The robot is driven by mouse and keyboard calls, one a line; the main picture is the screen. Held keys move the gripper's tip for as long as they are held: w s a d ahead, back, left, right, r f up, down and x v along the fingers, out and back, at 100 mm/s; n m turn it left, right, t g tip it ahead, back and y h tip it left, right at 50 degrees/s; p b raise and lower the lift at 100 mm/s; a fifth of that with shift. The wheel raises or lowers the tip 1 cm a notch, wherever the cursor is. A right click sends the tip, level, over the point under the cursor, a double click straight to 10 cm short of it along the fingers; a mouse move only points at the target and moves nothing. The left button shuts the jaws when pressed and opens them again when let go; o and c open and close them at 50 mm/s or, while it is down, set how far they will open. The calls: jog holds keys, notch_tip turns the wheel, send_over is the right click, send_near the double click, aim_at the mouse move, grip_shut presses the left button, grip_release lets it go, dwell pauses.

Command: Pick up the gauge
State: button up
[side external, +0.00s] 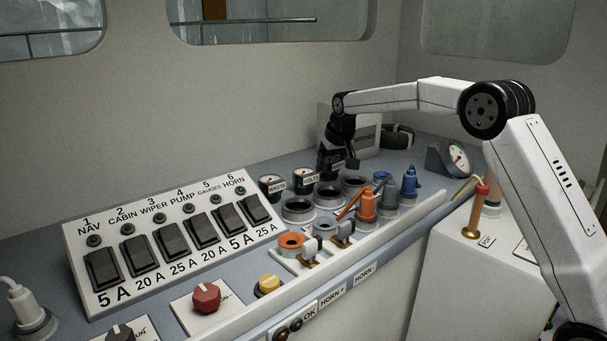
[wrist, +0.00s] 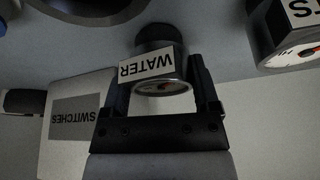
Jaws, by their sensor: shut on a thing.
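A small black round gauge labelled WATER (wrist: 150,66) sits between the two fingers of my gripper (wrist: 158,82) in the wrist view, its white dial facing the palm side. My gripper is shut on it. In the side view my gripper (side external: 338,163) points down behind the row of gauges, and the WATER gauge is mostly hidden by the fingers. I cannot tell whether it touches the console. The VOLTS gauge (side external: 304,179) and the WASTE gauge (side external: 271,185) stand to its left.
A box labelled SWITCHES (wrist: 72,120) stands close behind my gripper. Several dark ring sockets (side external: 298,209) and orange and blue plugs (side external: 367,205) are in front. A switch panel (side external: 170,240) fills the left. A larger dial gauge (side external: 457,160) stands at the right.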

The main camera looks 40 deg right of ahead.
jog(key=shift+r, duration=0.65)
jog(key=s+a+r, duration=0.2)
jog(key=s+r, duration=0.9)
jog(key=s, duration=0.2)
jog(key=shift+s+a+r, duration=0.25)
jog(key=shift+s+a, duration=0.05)
jog(key=shift+s, duration=0.05)
jog(key=shift+a+f, duration=0.1)
jog(key=w+a+f, duration=0.4)
jog(key=w+a, duration=0.1)
jog(key=a, duration=0.1)
jog(key=shift+a+f, duration=0.2)
jog(key=shift+f, duration=0.15)
jog(key=shift+f, duration=0.45)
